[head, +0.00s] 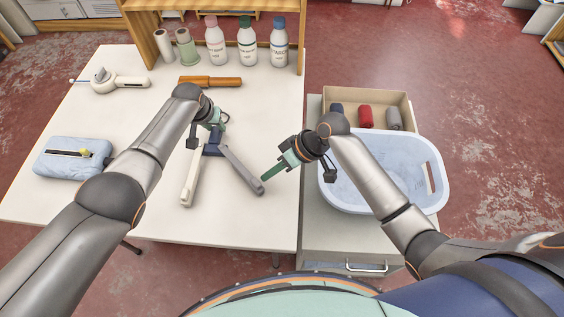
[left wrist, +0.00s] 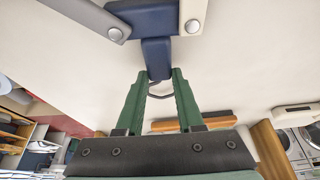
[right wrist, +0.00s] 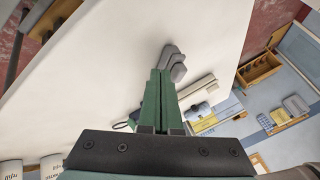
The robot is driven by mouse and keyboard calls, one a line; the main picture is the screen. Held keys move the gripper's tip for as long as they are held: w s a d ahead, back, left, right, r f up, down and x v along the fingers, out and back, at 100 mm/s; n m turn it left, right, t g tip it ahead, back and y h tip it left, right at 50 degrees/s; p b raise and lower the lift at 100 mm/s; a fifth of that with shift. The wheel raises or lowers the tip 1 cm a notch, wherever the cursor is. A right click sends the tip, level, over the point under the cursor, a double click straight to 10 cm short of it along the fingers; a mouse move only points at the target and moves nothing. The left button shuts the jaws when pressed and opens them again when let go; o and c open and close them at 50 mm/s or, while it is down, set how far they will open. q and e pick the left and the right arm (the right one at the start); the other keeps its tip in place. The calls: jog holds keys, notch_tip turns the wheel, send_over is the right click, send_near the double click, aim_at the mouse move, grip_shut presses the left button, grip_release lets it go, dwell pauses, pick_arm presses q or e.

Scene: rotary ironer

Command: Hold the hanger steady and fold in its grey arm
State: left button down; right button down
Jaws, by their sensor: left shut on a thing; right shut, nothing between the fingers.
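The hanger has a dark blue hub (head: 212,147), a white arm (head: 190,178) and a grey arm (head: 242,170), the two arms spread apart in a V toward me. My left gripper (head: 214,127) is shut on the hub's blue neck, which sits between its fingertips in the left wrist view (left wrist: 157,72). The hook (left wrist: 162,97) shows between those fingers. My right gripper (head: 265,179) is shut and empty by the outer side of the grey arm's free end. In the right wrist view the grey arm's tip (right wrist: 172,62) is close by the fingertips; I cannot tell whether they touch.
A blue cloth pouch (head: 72,170) lies at the table's left. A wooden-handled tool (head: 210,82), a white device (head: 118,82) and several bottles (head: 247,45) stand or lie behind. A pale blue basin (head: 360,195) and a box (head: 345,95) of rolled cloths are at right.

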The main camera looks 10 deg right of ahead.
jog(key=shift+s+a, duration=0.1)
jog(key=shift+a, duration=0.15)
jog(key=shift+s+a+m, duration=0.5)
jog(key=shift+a, duration=0.1)
jog(key=a+m, duration=0.1)
jog(key=s+a+m+t, duration=0.1)
jog(key=a, duration=0.1)
jog(key=s+a+m+t+h, duration=0.1)
jog(key=shift+a, duration=0.15)
jog(key=shift+s+a+m+t, duration=0.15)
jog(key=shift+a+m, duration=0.05)
jog(key=shift+a, duration=0.5)
jog(key=shift+s+a+m+t, duration=0.1)
jog(key=shift+a+m+t, duration=0.1)
jog(key=shift+a, duration=0.5)
jog(key=shift+w+d, duration=0.1)
jog(key=shift+d, duration=0.05)
